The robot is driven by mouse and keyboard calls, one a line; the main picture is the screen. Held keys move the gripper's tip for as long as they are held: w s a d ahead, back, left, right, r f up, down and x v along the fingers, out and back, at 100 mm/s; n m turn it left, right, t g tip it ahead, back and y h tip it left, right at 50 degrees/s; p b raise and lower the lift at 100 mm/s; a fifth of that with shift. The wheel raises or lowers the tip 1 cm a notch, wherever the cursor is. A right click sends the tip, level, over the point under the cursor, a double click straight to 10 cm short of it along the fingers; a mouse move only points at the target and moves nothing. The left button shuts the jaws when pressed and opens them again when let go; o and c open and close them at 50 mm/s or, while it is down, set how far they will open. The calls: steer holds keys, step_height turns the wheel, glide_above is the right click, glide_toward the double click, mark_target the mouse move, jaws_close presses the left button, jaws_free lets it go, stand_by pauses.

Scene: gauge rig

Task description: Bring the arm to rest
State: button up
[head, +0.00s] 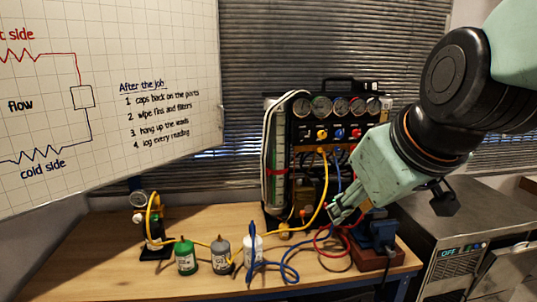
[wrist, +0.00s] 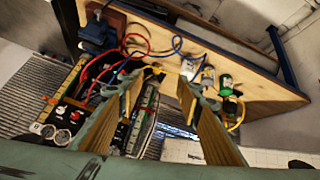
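My gripper (head: 338,212) hangs at the end of my pale green arm, in front of the gauge panel (head: 337,132) and over the right part of the wooden bench (head: 205,222). In the wrist view my gripper (wrist: 160,90) has its two fingers apart with nothing between them. Cables and the bench show beyond the fingertips. In the head view the fingertips are near the red and blue leads, and I cannot tell whether they touch.
Green (head: 186,258), grey (head: 221,256) and white (head: 253,248) bottles stand at the bench's front. A small gauge stand (head: 150,225) is at left. A blue vise-like device (head: 376,232) sits right of my gripper. A metal appliance (head: 455,235) stands beyond. A whiteboard (head: 110,90) fills upper left.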

steer(key=s+d+f+m+g, duration=0.1)
steer(key=s+d+m+g, duration=0.1)
steer(key=s, duration=0.9)
steer(key=s+d+f+m+g+h, duration=0.1)
steer(key=s+d+f+m, duration=0.1)
steer(key=s, duration=0.9)
steer(key=shift+s+d+m+g, duration=0.2)
steer(key=shift+s+m+g, duration=0.1)
steer(key=shift+s+g, duration=0.1)
